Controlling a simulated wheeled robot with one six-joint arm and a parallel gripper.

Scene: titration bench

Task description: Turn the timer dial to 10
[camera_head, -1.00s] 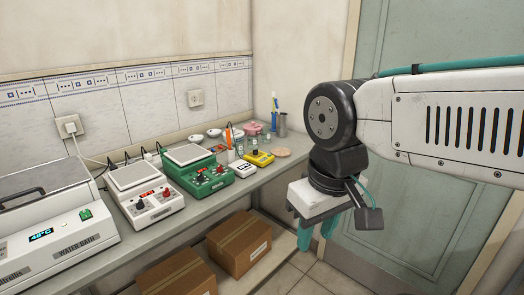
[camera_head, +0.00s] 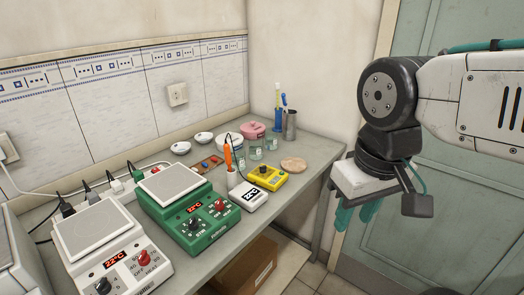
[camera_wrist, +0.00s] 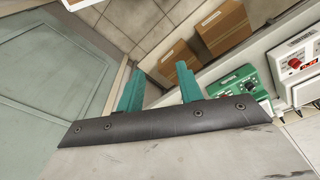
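A small yellow box (camera_head: 266,178) with a dark knob on top sits on the bench, right of a small white meter (camera_head: 250,196). No timer label or dial marks are legible, so I cannot tell for sure that this is the timer. My gripper (camera_head: 357,214) hangs to the right of the bench, clear of the yellow box and pointing down. In the wrist view my gripper (camera_wrist: 160,72) shows two teal fingers spread apart with nothing between them. The yellow box is not identifiable in the wrist view.
A green hotplate (camera_head: 190,210) and a white hotplate (camera_head: 105,250) stand left of the yellow box. An orange-handled probe (camera_head: 228,160), a round wooden disc (camera_head: 294,164), glass beakers and a metal cup (camera_head: 290,125) are nearby. A cardboard box (camera_head: 250,270) lies below the bench.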

